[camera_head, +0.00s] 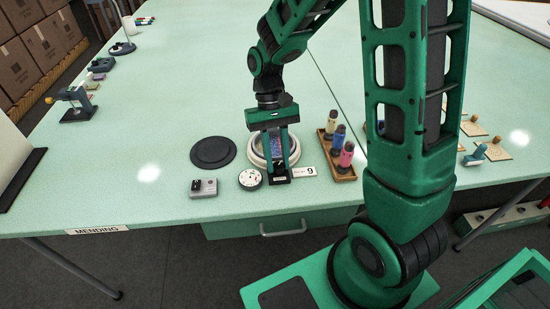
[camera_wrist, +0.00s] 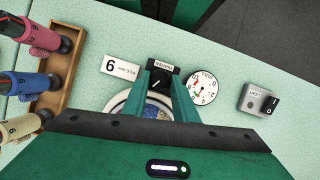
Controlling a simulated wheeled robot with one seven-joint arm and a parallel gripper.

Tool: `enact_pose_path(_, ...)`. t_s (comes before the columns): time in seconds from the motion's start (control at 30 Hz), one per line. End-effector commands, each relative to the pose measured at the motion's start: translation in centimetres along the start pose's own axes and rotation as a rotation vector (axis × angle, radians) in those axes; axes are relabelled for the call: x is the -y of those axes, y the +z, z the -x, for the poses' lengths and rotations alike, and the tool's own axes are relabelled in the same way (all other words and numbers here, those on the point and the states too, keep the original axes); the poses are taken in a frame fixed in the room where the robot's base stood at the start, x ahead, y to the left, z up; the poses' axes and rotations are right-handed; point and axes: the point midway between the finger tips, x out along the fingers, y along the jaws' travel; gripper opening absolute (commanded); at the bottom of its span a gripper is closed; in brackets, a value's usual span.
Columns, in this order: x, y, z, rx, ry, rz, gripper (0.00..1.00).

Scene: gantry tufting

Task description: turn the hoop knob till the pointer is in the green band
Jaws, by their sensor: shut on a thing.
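The hoop (camera_head: 254,153) is a pale ring holding blue cloth, partly hidden behind my gripper; its edge also shows in the wrist view (camera_wrist: 122,101). A black knob block (camera_head: 281,180) with a small white label sits at its near edge. My gripper (camera_head: 281,168) points down over it, shut on the dark knob (camera_wrist: 159,83), which bears a white mark and shows between the fingers. The round white dial (camera_head: 250,179) lies just beside the block.
A grey switch box (camera_head: 203,188) and a black disc (camera_head: 213,152) lie left of the dial. A card marked 9 (camera_head: 304,172) and a wooden rack (camera_head: 345,172) of several coloured spools stand to the right. The left tabletop has free room.

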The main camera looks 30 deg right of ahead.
Motion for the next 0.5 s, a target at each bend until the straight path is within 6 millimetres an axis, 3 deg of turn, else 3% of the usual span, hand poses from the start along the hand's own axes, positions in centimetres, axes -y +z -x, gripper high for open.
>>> enact_pose_path(0.23, 0.15, -0.22, 0.22, -0.008, -0.003, 0.003, 0.04)
enact_pose_path(0.27, 0.15, -0.22, 0.22, -0.008, -0.003, 0.002, 0.28)
enact_pose_path(0.33, 0.14, -0.22, 0.21, -0.008, -0.003, 0.002, 0.45)
enact_pose_path(0.5, 0.06, -0.13, 0.12, -0.004, -0.002, 0.0, 0.45)
